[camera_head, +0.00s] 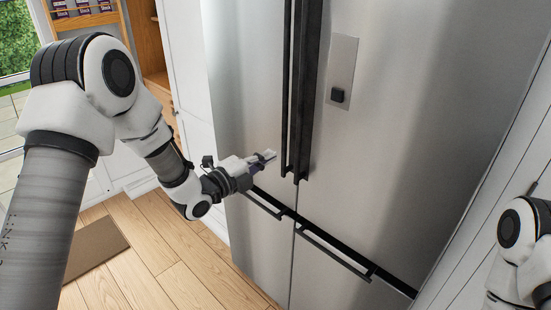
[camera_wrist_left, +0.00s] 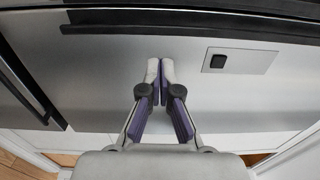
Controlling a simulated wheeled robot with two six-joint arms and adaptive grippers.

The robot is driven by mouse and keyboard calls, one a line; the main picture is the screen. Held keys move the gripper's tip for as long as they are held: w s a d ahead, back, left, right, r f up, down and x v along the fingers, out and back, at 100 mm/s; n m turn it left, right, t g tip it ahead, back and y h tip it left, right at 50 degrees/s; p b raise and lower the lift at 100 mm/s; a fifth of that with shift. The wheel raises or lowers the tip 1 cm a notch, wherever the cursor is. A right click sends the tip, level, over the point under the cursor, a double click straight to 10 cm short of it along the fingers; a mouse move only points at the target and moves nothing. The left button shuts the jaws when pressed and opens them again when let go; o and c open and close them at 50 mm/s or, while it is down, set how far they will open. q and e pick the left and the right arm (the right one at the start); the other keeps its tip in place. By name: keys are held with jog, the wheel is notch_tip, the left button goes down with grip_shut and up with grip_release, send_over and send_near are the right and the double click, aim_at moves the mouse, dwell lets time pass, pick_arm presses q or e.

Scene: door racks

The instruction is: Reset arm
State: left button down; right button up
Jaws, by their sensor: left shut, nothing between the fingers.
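My left gripper (camera_head: 268,156) reaches in from the left in the head view, in front of the steel fridge (camera_head: 410,130). It is to the left of the lower ends of the two dark vertical door handles (camera_head: 309,90). In the left wrist view the left gripper (camera_wrist_left: 160,66) has its fingertips together with nothing between them, before the steel door surface (camera_wrist_left: 110,75). Whether it touches the door cannot be told. Part of my right arm shows at the right edge of the head view; its gripper is out of view.
The fridge doors and lower drawers look closed. Dark drawer handles (camera_head: 335,250) stick out below the left gripper. A dispenser panel (camera_head: 341,72) is on the right door. A wooden shelf (camera_head: 150,45) and white cabinets stand behind. The wood floor (camera_head: 150,255) has a brown mat (camera_head: 95,248).

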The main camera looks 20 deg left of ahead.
pick_arm(q)
jog(key=b+v, duration=0.1)
jog(key=v, duration=0.4)
jog(key=s+d+f+n+g+y, duration=0.2)
jog(key=s+f+g, duration=0.3)
jog(key=f, duration=0.9)
jog(key=s+d+f+n+g+y, duration=0.15)
jog(key=s+f, duration=0.55)
jog(key=f, duration=0.7)
jog(key=s+a+f+n+g+y, duration=0.2)
jog(key=s+f+n+g, duration=0.2)
jog(key=s+n, duration=0.6)
jog(key=s+a+f+n+g+y, duration=0.3)
jog(key=s+f+n+g, duration=0.2)
jog(key=s+n, duration=0.5)
jog(key=shift+s+a+f+n, duration=0.25)
jog(key=shift+s+f+n, duration=0.15)
jog(key=shift+s, duration=0.55)
pick_arm(e)
jog(key=shift+w+d+f, duration=0.1)
jog(key=shift+w+f, duration=0.15)
jog(key=shift+f, duration=0.35)
jog(key=shift+w+f, duration=0.25)
jog(key=shift+f, duration=0.35)
pick_arm(q)
jog(key=shift+g, duration=0.25)
